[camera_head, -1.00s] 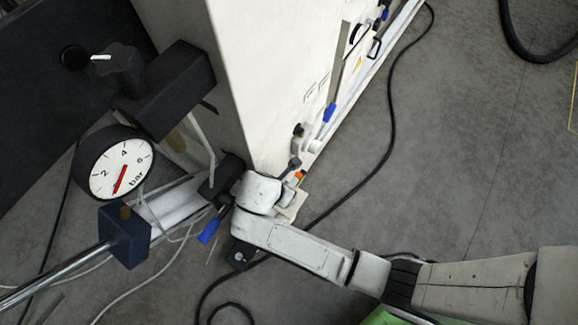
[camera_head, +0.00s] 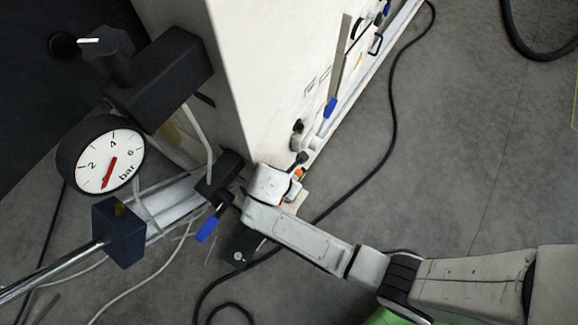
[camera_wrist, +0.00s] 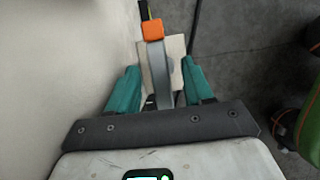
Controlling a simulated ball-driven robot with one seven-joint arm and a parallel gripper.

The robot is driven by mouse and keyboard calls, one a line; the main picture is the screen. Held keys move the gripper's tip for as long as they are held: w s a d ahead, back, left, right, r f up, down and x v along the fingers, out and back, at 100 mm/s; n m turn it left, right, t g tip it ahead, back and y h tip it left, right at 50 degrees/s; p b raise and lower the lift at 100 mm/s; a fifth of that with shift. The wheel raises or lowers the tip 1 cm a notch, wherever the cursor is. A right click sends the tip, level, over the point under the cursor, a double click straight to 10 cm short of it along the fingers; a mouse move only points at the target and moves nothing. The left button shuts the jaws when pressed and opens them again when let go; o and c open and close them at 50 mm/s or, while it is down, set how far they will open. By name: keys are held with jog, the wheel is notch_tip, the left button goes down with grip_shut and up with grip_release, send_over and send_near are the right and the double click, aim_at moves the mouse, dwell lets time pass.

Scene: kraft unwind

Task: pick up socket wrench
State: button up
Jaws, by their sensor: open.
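My gripper (camera_wrist: 160,88) is open, its two teal fingers standing apart in the wrist view. Between and beyond them is a grey metal bar (camera_wrist: 158,72) with an orange block (camera_wrist: 152,31) at its far end. The bar lies in front of a small beige board (camera_wrist: 176,52). I cannot tell whether this bar is the socket wrench, or whether the fingers touch it. In the head view my wrist hides most of this spot, and only a little of the orange block (camera_head: 299,174) shows beside the white cabinet's foot.
The white cabinet (camera_head: 265,75) stands close beside my gripper. A ledge with blue-handled tools (camera_head: 330,107) runs along it. A pressure gauge (camera_head: 102,155) and a dark blue block (camera_head: 119,232) are at left.

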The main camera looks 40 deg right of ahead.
jog(key=shift+f, duration=0.2)
dwell(0.4)
grip_shut()
